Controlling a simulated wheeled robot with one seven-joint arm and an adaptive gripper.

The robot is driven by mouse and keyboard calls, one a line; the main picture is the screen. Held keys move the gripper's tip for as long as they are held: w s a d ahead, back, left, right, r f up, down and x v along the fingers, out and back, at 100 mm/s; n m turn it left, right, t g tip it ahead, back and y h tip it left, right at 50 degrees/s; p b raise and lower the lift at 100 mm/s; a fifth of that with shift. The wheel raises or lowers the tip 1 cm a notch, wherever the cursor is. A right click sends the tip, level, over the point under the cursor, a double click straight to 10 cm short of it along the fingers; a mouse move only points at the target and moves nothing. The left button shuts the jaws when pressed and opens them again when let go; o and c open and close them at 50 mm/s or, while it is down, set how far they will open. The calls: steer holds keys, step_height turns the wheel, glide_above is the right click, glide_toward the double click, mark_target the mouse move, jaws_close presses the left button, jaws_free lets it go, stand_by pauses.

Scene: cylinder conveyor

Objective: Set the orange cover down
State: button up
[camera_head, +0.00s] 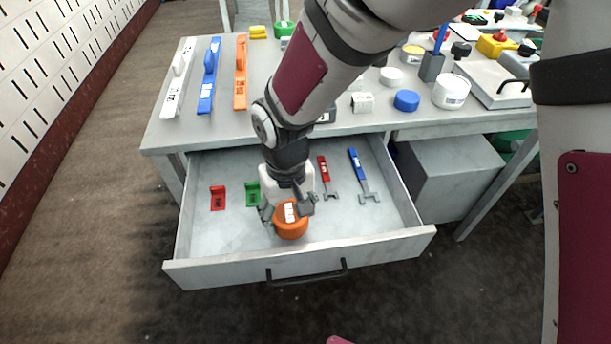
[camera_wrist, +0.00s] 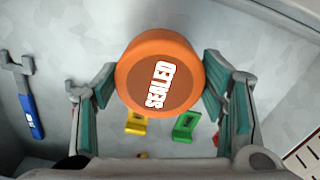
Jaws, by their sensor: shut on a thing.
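The orange cover (camera_head: 291,222) is a round cap with a white label. The cover is over the front middle part of the open drawer (camera_head: 350,246). I cannot tell whether its underside touches the drawer floor.
The drawer holds a red block (camera_head: 218,197), a green block (camera_head: 253,194), a red tool (camera_head: 326,177) and a blue tool (camera_head: 363,176). A yellow block (camera_wrist: 136,123) shows in the wrist view. The drawer floor right of the cover is clear. The table (camera_head: 180,134) above is crowded.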

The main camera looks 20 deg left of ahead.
mark_target(285, 224)
steer(key=shift+s+a, duration=0.25)
steer(key=shift+a, duration=0.15)
steer(key=shift+a+f+b, duration=0.15)
steer(key=shift+f+b, duration=0.4)
steer(key=shift+f, duration=1.25)
steer(key=o, duration=1.1)
steer(key=shift+f, duration=0.15)
